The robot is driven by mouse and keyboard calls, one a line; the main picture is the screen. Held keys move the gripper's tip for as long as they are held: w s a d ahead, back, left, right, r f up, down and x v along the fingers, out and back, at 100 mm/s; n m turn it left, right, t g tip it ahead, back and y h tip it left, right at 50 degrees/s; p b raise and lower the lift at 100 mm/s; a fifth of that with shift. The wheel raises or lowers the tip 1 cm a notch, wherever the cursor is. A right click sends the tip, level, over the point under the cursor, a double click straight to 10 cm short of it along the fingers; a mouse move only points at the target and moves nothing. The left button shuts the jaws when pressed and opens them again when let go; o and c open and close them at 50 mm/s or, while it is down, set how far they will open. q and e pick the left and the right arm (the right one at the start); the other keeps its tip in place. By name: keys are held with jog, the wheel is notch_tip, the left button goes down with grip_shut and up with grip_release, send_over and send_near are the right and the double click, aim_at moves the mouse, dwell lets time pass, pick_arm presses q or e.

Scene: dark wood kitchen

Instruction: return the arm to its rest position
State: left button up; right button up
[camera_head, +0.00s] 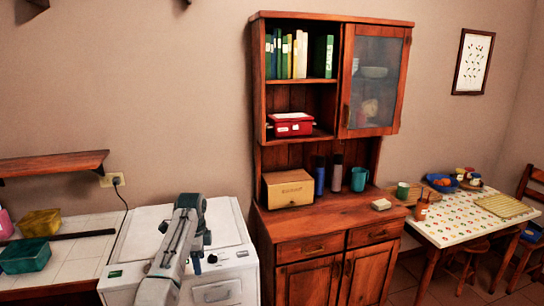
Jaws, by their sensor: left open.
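My left arm comes in from the bottom left and reaches up in front of the white washing machine (226,226). My left gripper (198,236) is at the arm's far end, over the machine's top and front edge. It is open, with nothing seen in it. The arm's own links partly cover its fingers. My right arm and right gripper are not in view.
A wooden cabinet (290,225) stands right of the machine, holding a wooden box (288,188) and teal mug (359,179). A tiled counter (75,265) with a green box (25,256) is left. A set table (452,228) stands far right.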

pick_arm(q)
jog(key=s+a+f+n+b, duration=0.1)
jog(key=s+f+n, duration=0.2)
jog(key=s+f, duration=0.9)
jog(key=s+a+f+n+b, duration=0.2)
jog(key=s+f+n, duration=0.15)
jog(key=f, duration=1.55)
jog(key=s+a+f+n+b, duration=0.15)
jog(key=s+f, duration=0.65)
jog(key=f, duration=0.8)
jog(key=s+a+f+n+b, duration=0.1)
jog(key=s+f+n, duration=0.1)
jog(key=s+f, duration=0.65)
jog(key=s+a+f+n, duration=0.15)
jog(key=s+f, duration=0.45)
jog(key=s, duration=0.6)
jog(key=s+f+n+b, duration=0.1)
jog(key=s+f+n, duration=0.1)
jog(key=s, duration=1.1)
jog(key=s+a+f+n+t+b, duration=0.1)
jog(key=s+f+n, duration=0.2)
jog(key=s, duration=1)
jog(key=shift+s+a+f+y, duration=0.15)
jog(key=shift+a+f+y, duration=0.2)
jog(key=shift+f, duration=0.4)
